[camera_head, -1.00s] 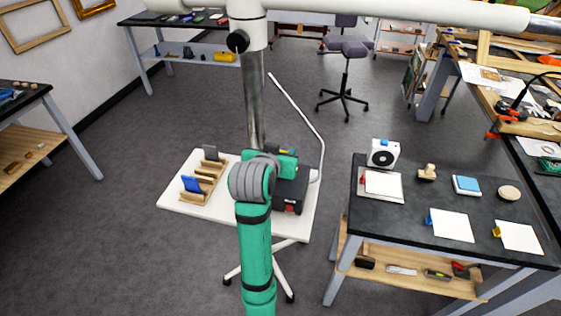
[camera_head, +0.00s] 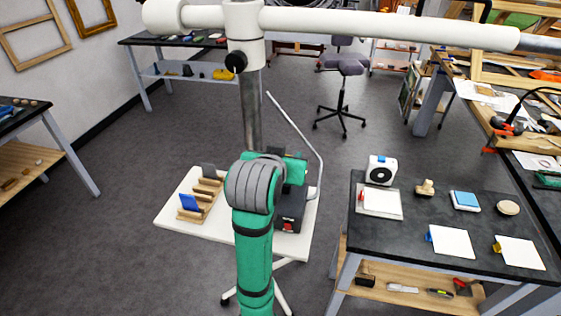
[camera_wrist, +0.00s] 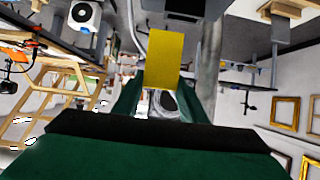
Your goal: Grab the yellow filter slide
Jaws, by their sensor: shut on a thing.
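The yellow filter slide (camera_wrist: 165,60) is a flat yellow plate in the middle of the wrist view. My gripper (camera_wrist: 166,90) is shut on its lower part, between two dark green fingers, and the slide sticks out past them. In the head view my green and grey arm hides the gripper and the slide. A wooden slotted rack (camera_head: 208,187) on the white stand holds a blue slide (camera_head: 189,202) and a grey slide (camera_head: 208,170).
The white stand top (camera_head: 225,227) also carries a dark box-shaped device (camera_head: 290,212) beside my arm. A thin bent pale rod (camera_head: 300,133) rises close to it. A black workbench (camera_head: 395,232) with cards stands at right. Grey floor is open at left.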

